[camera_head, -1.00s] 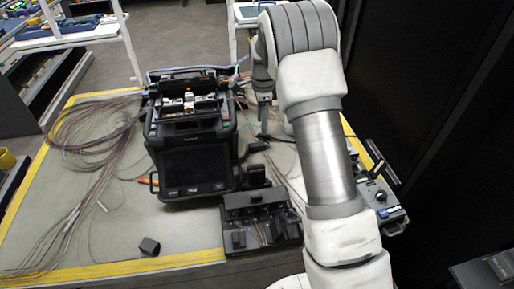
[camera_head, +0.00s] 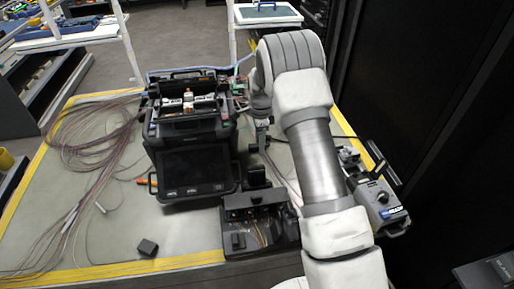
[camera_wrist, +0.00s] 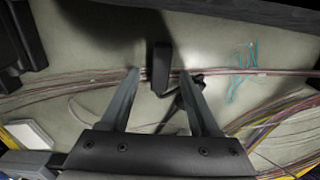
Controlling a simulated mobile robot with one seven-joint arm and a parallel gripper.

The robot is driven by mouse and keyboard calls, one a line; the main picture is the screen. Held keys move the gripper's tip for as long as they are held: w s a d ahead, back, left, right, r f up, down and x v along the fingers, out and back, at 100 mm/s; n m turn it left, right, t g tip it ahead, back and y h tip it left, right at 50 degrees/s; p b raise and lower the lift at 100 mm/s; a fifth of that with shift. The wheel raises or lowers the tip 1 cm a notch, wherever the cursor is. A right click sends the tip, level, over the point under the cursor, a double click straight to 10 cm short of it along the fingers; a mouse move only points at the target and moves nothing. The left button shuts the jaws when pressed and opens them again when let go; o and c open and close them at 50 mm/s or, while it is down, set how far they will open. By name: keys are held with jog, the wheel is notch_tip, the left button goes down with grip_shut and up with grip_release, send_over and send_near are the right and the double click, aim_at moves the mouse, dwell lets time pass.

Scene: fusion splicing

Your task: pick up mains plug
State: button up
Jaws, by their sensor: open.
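A black upright block (camera_wrist: 160,66), which looks like the mains plug, stands between my fingertips in the wrist view. A black cable or cord piece (camera_wrist: 184,92) lies just to its right, partly behind the right finger. My gripper (camera_wrist: 160,76) is open, with one finger on each side of the block and a gap visible on both sides. In the head view my gripper (camera_head: 260,142) is low over the mat, right of the splicer. The plug is hidden there by the gripper and arm.
The black splicer (camera_head: 192,165) stands close left of my gripper. A black fixture (camera_head: 258,220) sits in front, and a grey device (camera_head: 380,200) is at right. Thin reddish fibres (camera_wrist: 90,60) cross the mat around the plug.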

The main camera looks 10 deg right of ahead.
grip_shut()
jog(key=shift+r, duration=0.15)
